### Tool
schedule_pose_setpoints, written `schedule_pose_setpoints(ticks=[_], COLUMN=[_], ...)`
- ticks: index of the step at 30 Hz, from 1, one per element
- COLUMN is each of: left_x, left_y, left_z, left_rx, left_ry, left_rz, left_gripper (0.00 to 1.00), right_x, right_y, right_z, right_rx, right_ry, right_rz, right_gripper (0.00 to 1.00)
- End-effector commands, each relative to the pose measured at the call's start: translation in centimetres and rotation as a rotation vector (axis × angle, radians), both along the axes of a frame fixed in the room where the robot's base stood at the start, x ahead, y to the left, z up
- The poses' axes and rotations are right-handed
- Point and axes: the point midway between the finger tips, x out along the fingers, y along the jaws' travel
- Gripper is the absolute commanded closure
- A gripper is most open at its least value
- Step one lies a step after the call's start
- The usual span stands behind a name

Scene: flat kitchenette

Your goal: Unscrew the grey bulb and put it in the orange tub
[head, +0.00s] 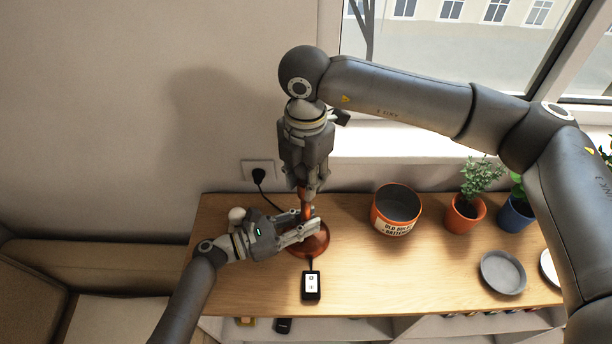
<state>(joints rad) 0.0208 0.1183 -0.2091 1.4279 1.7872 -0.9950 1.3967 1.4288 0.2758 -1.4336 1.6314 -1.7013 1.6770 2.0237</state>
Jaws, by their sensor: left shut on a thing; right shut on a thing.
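A copper-coloured lamp (322,244) with a round base stands on the wooden worktop. My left gripper (311,222) comes in low from the left and is shut on the lamp's stem just above the base. My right gripper (306,188) points straight down over the lamp and is shut at the top of its stem, where the grey bulb sits; its fingers hide the bulb. I cannot tell whether the bulb is still in its socket. The orange tub (381,222), with a white label about old bulbs and batteries, stands open to the right of the lamp.
A black box with a white face (311,285) lies in front of the lamp. A plug sits in the wall socket (258,172). Plants in an orange pot (464,215) and a blue pot (515,216) stand right of the tub. A grey plate (503,273) lies front right.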

Motion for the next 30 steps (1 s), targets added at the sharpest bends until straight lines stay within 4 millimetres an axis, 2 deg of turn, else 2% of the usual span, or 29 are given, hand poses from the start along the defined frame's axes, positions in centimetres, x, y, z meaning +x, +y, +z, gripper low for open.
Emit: schedule_pose_setpoints(ticks=[30], left_x=[0.17], left_y=[0.17], left_z=[-0.03], left_rx=[0.001], left_ry=[0.002], left_rz=[0.006], left_gripper=[1.0], right_x=[0.05], right_y=[0.03], right_z=[0.3], right_rx=[0.001], right_ry=[-0.002], right_rz=[1.724], right_gripper=[0.99])
